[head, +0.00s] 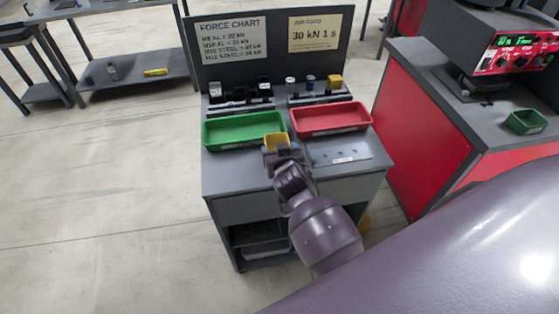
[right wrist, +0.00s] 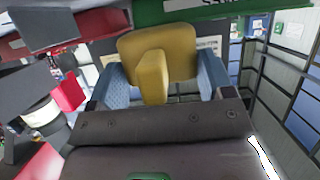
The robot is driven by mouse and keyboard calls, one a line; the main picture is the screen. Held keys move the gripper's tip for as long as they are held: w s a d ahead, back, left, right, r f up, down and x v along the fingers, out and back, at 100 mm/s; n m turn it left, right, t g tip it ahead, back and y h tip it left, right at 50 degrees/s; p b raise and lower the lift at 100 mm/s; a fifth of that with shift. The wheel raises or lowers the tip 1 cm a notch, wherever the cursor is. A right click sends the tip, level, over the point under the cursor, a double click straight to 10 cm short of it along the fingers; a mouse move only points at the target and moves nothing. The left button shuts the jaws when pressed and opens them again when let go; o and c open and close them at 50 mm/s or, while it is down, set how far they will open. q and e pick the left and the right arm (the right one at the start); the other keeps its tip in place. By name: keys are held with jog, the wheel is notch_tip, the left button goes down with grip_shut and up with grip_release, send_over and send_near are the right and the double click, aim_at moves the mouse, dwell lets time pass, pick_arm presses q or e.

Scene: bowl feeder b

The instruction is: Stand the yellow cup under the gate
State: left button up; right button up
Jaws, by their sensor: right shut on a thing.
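The yellow cup (head: 275,140) is at the end of my right arm in the head view, in front of the green tray's right end. In the right wrist view the yellow cup (right wrist: 181,53) sits between the two blue finger pads, with a thick yellow part toward the camera. My right gripper (head: 279,151) is shut on it; the gripper also shows in the wrist view (right wrist: 162,83). I cannot tell whether the cup touches the bench top. I cannot clearly make out a gate among the small dark items at the back of the bench. My left gripper is not in view.
The green tray (head: 211,136) and red tray (head: 366,117) lie on the grey bench (head: 222,175). Behind them a rack holds small items, including a yellow one (head: 335,81), below a sign board (head: 272,66). A metal plate (head: 345,154) lies at right. A red cabinet (head: 405,125) stands beside.

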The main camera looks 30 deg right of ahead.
jog(key=shift+f+b, duration=0.35)
jog(key=shift+f, duration=1.45)
jog(key=shift+f, duration=0.2)
jog(key=o, duration=1.1)
